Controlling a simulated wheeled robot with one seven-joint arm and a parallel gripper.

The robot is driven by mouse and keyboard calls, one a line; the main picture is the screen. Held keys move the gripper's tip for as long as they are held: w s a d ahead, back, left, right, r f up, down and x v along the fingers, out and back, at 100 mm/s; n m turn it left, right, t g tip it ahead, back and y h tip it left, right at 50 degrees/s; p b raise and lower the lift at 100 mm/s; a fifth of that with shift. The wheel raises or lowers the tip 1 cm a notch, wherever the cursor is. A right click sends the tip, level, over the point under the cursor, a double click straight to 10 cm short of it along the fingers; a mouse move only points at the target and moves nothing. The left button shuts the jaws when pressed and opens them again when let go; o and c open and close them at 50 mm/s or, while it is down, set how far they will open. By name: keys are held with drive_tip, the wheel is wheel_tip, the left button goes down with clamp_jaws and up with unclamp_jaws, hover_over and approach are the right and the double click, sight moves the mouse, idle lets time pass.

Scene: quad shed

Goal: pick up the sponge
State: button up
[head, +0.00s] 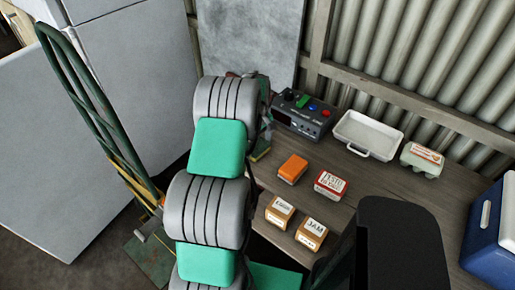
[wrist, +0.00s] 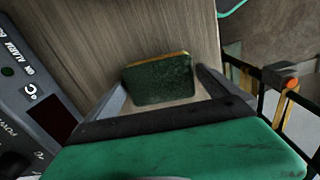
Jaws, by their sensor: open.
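The sponge (wrist: 158,82) has a dark green scouring top and a thin yellow edge. It lies flat on the wooden bench, between and just ahead of the fingers in the wrist view. My gripper (wrist: 160,84) is open, with one finger on each side of the sponge and nothing held. I cannot tell whether the right finger touches it. In the head view a small part of the sponge (head: 261,153) shows beside my arm, which hides the rest of it and most of the gripper.
A grey control box (head: 303,116) stands close by at the back. An orange block (head: 293,168), a red-labelled box (head: 330,185) and small labelled boxes (head: 312,233) sit rightward. A white tray (head: 367,135), an egg carton (head: 422,160) and a blue cooler (head: 490,240) are farther right.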

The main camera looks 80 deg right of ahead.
drive_tip(key=c, duration=1.1)
drive_tip(key=shift+c, duration=0.2)
drive_tip(key=shift+r, duration=0.55)
drive_tip(key=a+r, duration=0.1)
drive_tip(key=r, duration=0.1)
drive_tip(key=w+a+r+b, duration=0.1)
drive_tip(key=r, duration=0.2)
drive_tip(key=a+r+b, duration=0.1)
drive_tip(key=a+r, duration=0.1)
drive_tip(key=shift+w+a+r, duration=0.1)
drive_tip(key=shift+w+r, duration=0.1)
drive_tip(key=shift+w, duration=0.05)
drive_tip(key=w+a+r+b, duration=0.1)
drive_tip(key=a+r, duration=0.3)
drive_tip(key=a, duration=0.5)
drive_tip(key=shift+w+r+b, duration=0.3)
drive_tip(key=shift+w+b, duration=0.05)
drive_tip(key=shift+w, duration=0.5)
